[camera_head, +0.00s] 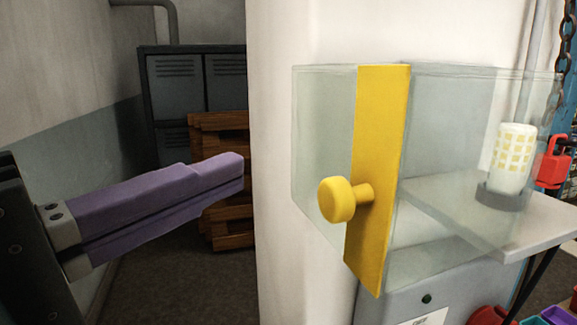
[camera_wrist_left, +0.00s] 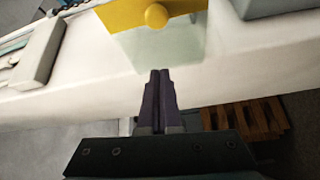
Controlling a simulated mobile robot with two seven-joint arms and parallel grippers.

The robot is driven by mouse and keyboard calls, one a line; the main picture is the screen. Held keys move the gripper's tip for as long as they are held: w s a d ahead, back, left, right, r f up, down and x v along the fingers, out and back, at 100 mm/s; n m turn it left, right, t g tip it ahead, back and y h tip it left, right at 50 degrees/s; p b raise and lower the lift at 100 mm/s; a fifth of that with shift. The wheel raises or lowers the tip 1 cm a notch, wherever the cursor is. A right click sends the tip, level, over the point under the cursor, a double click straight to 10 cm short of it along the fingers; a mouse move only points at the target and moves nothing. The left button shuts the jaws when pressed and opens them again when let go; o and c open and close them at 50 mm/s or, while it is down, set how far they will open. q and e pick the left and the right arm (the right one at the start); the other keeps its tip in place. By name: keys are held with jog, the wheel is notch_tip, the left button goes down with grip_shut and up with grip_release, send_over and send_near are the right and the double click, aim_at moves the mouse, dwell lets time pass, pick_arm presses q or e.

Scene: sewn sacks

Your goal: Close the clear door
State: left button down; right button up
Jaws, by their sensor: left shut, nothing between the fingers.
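The clear door (camera_head: 323,150) is a see-through panel beside an upright yellow strip (camera_head: 375,230) with a round yellow knob (camera_head: 337,199). It is at the front of a clear box at the right of the head view. I cannot tell how far it stands open. My left gripper (camera_head: 238,172) has purple fingers, shut and empty, left of the knob and apart from it. In the left wrist view the closed fingertips (camera_wrist_left: 160,74) point toward the clear panel (camera_wrist_left: 162,48), below the yellow strip and knob (camera_wrist_left: 156,15). My right gripper is not in view.
A white cup with yellow squares (camera_head: 513,157) stands behind the clear panels on a grey shelf (camera_head: 545,225). A red padlock (camera_head: 553,163) hangs at the right. A pale pillar (camera_head: 285,270) stands behind. Wooden pallets (camera_head: 228,240) and dark lockers (camera_head: 175,90) are farther back.

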aim_at(389, 151)
pick_arm(q)
jog(key=d, duration=0.1)
jog(key=d+p, duration=0.1)
jog(key=d, duration=0.1)
jog(key=d+p, duration=0.1)
jog(key=d, duration=0.1)
jog(key=shift+w+f, duration=0.1)
jog(key=shift+f, duration=0.15)
dwell(0.3)
